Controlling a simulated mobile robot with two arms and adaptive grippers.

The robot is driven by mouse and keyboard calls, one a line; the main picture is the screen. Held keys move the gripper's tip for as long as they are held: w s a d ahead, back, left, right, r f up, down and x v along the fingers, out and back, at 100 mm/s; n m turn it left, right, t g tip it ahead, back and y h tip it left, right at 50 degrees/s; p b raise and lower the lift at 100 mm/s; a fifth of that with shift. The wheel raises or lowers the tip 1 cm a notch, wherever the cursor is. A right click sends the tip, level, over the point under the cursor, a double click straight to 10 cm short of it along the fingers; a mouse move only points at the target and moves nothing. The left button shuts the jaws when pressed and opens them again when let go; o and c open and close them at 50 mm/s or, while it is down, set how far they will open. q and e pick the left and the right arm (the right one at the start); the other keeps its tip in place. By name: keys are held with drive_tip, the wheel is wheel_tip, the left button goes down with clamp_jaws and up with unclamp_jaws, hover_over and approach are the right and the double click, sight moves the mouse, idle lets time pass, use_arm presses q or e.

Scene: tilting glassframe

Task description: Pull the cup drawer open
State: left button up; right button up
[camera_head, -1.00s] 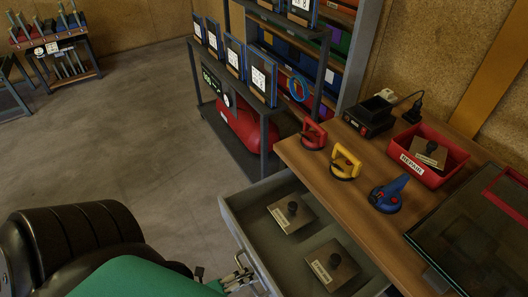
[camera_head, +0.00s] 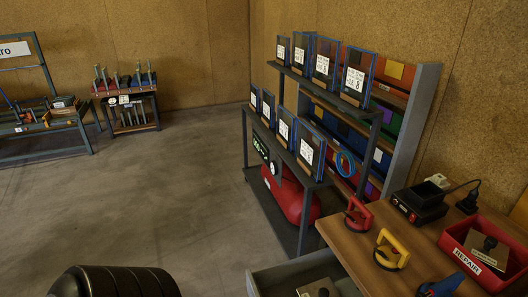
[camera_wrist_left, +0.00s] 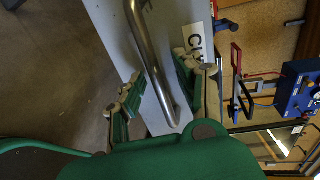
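The cup drawer (camera_head: 290,274) is grey and stands pulled out from under the wooden bench at the bottom of the head view, cut off by the frame. A plate-like piece (camera_head: 318,288) with a dark knob lies in it. In the left wrist view the drawer front (camera_wrist_left: 115,35) fills the middle, with a partly hidden white label (camera_wrist_left: 196,38) and a metal bar handle (camera_wrist_left: 150,60). My left gripper (camera_wrist_left: 160,78) is open, its fingers on either side of the handle with gaps showing. My right gripper is in no view.
On the bench top (camera_head: 352,245) stand red (camera_head: 358,214), yellow (camera_head: 391,250) and blue (camera_head: 440,287) suction lifters, a black device (camera_head: 420,203) and a red REPAIR bin (camera_head: 485,255). A rack (camera_head: 300,165) with framed panels stands behind. The floor (camera_head: 170,215) to the left is clear.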

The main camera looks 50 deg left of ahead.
use_arm(q)
drive_tip(key=v, duration=1.2)
idle(0.4)
